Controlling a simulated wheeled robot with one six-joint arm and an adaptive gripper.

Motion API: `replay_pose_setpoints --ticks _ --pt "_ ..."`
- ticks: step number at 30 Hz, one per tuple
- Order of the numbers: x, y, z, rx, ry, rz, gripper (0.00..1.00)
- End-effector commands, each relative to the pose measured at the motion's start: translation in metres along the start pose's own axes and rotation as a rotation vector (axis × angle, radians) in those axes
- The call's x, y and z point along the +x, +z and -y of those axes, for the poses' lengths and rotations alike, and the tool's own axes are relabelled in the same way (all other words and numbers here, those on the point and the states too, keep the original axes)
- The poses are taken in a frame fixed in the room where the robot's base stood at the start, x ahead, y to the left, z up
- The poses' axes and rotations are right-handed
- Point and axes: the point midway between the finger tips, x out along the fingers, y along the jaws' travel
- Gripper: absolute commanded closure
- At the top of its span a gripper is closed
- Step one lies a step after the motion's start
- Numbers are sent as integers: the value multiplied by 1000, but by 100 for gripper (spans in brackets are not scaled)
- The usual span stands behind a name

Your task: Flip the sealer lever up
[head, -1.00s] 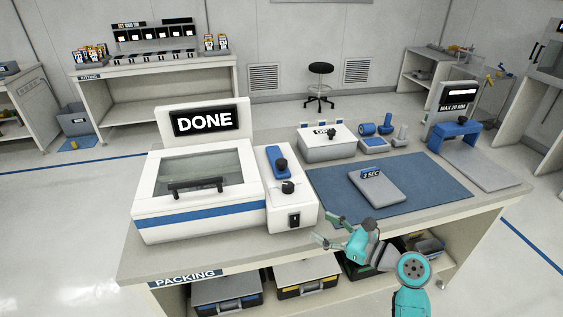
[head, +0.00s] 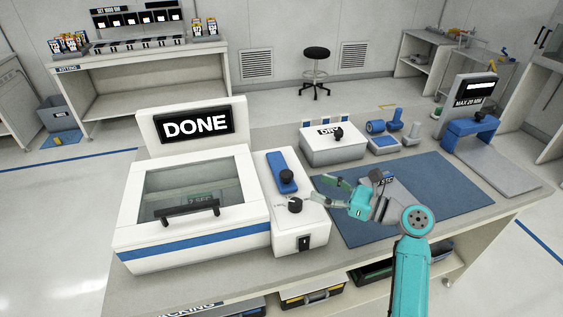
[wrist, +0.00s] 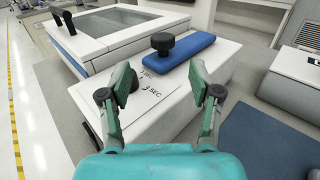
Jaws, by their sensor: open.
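The sealer (head: 190,236) is a white machine with a glass lid, a blue stripe and a DONE display (head: 196,125). Its right-hand box carries a blue lever (head: 279,163) with a black knob (head: 287,175) at its near end, lying flat along the top. It also shows in the wrist view as a blue bar (wrist: 192,47) with the black knob (wrist: 163,42). A black dial (head: 295,204) sits nearer the front. My gripper (head: 315,190) is open and empty above the box's right side. In the wrist view its fingers (wrist: 163,80) are apart, with lever and knob beyond them, untouched.
A blue mat (head: 440,190) with a grey pad lies right of the sealer, partly under my arm. A white box (head: 332,151) stands behind it, with blue rollers beside. The lid's black handle (head: 188,210) is to the left.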

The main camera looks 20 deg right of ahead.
Motion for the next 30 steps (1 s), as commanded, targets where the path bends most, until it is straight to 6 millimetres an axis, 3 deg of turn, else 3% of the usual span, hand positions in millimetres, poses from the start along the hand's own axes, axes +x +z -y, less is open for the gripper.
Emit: replay_pose_setpoints --ticks 8,21,30 --pt "17 0 -1 0 3 0 37" --pt "90 0 -1 -1 2 0 37" --pt "108 0 0 -1 0 0 37"
